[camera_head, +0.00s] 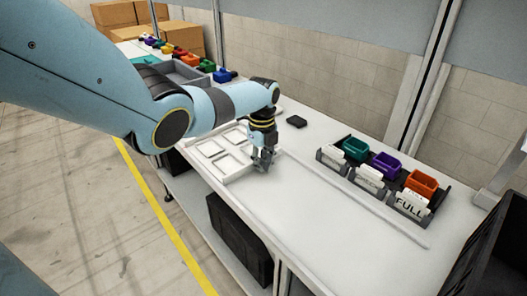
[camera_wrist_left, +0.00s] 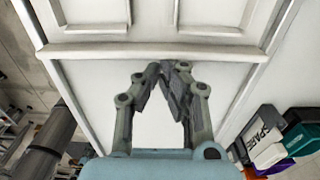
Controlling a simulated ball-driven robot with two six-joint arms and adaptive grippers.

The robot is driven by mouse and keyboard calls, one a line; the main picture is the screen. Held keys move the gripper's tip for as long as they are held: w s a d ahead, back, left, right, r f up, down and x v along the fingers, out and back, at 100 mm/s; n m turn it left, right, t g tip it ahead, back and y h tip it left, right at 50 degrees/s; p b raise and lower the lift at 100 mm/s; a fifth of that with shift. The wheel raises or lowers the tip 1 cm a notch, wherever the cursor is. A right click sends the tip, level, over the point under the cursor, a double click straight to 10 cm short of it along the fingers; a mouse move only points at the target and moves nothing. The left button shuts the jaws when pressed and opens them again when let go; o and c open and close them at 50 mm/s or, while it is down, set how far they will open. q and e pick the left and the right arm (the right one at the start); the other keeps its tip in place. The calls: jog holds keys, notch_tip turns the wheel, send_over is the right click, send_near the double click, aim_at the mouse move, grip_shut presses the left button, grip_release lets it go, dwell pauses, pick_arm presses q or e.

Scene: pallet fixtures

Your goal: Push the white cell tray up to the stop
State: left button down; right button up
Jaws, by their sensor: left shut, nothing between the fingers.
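The white cell tray (camera_head: 243,172) lies on the white bench, with square cells open at the top. In the left wrist view the tray's edge wall (camera_wrist_left: 150,51) runs across the top of the picture. My left gripper (camera_head: 263,167) is shut and empty, pointing down at the tray's near right side. In the left wrist view its fingertips (camera_wrist_left: 165,68) meet just short of that wall; I cannot tell whether they touch it. My arm hides part of the tray's far side. I cannot make out the stop. My right gripper is not in view.
A thin pale rail (camera_head: 380,223) runs along the bench (camera_head: 330,245). A small black block (camera_head: 296,121) lies behind my gripper. A rack of teal, purple and orange bins (camera_head: 386,163) with label cards stands to the right.

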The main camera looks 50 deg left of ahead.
aim_at(240, 153)
pick_arm(q)
jog(key=a+b, duration=0.2)
jog(key=a, duration=0.1)
jog(key=a+b, duration=0.5)
jog(key=a, duration=0.2)
jog(key=shift+w+a+f+b, duration=0.1)
jog(key=shift+w+f+b, duration=0.2)
jog(key=shift+w+b, duration=0.1)
jog(key=shift+a+r, duration=0.15)
jog(key=shift+a, duration=0.1)
jog(key=shift+r, duration=0.2)
jog(key=shift+a+r, duration=0.1)
jog(key=shift+a, duration=0.15)
jog(key=d+p, duration=0.3)
jog(key=d, duration=0.1)
jog(key=shift+s+d+r, duration=0.1)
jog(key=shift+r, duration=0.05)
notch_tip(240, 153, up, 9)
jog(key=p, duration=0.1)
jog(key=shift+d+r, duration=0.2)
jog(key=shift+d, duration=0.15)
jog(key=shift+f, duration=0.1)
